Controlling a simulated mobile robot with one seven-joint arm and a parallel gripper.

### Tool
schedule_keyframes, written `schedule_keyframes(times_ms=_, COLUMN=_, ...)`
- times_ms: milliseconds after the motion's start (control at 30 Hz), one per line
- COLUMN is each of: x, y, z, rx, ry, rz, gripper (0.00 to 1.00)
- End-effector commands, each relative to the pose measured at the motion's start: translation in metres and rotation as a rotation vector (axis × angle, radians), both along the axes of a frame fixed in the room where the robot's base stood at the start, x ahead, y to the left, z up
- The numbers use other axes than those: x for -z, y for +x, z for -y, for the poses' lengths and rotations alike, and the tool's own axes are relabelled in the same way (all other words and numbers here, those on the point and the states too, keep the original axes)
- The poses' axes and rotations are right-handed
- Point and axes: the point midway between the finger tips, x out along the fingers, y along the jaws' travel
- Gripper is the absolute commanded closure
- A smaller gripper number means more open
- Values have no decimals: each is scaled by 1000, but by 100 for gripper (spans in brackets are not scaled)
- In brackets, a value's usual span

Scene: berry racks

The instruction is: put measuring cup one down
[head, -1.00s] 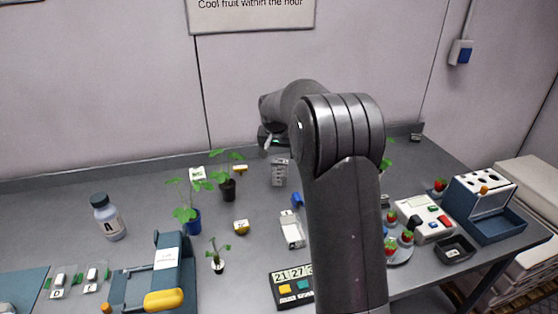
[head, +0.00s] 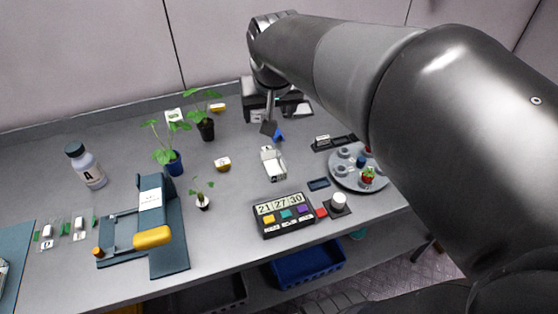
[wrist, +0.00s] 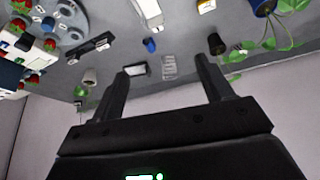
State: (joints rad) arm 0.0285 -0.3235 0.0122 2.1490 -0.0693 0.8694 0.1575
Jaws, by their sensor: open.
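My gripper (wrist: 160,68) is open, with nothing between its two dark fingers in the wrist view. In the head view my gripper (head: 270,126) hangs over the back middle of the bench. A small blue cup-like thing (head: 278,135) stands on the bench close by it, and it also shows in the wrist view (wrist: 150,45), apart from the fingers. I cannot tell whether it is measuring cup one; no label on it is readable. A grey cup-like thing (wrist: 90,77) also stands on the bench in the wrist view.
A white device (head: 273,164) lies near the blue thing. Potted plants (head: 205,128) stand to the left. A round grey plate (head: 358,178) with cups and a strawberry is to the right. A keypad display (head: 283,215) is in front.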

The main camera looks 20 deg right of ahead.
Motion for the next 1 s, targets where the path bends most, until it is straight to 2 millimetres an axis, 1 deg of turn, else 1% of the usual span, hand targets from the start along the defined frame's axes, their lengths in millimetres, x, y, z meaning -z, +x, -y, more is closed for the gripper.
schedule_keyframes(times_ms=33, x=0, y=-22, z=-2, rx=-17, ry=-1, rz=10, gripper=28)
schedule_keyframes(times_ms=200, x=13, y=-83, z=-9, rx=-72, ry=-2, rz=24, gripper=28)
schedule_keyframes(times_ms=300, x=23, y=-112, z=-13, rx=-100, ry=-1, rz=32, gripper=28)
schedule_keyframes(times_ms=400, x=33, y=-132, z=-15, rx=-121, ry=-1, rz=37, gripper=28)
schedule_keyframes(times_ms=500, x=40, y=-144, z=-16, rx=-135, ry=-1, rz=40, gripper=28)
schedule_keyframes(times_ms=600, x=43, y=-149, z=-17, rx=-141, ry=-1, rz=41, gripper=28)
schedule_keyframes(times_ms=1000, x=43, y=-150, z=-17, rx=-141, ry=-1, rz=40, gripper=28)
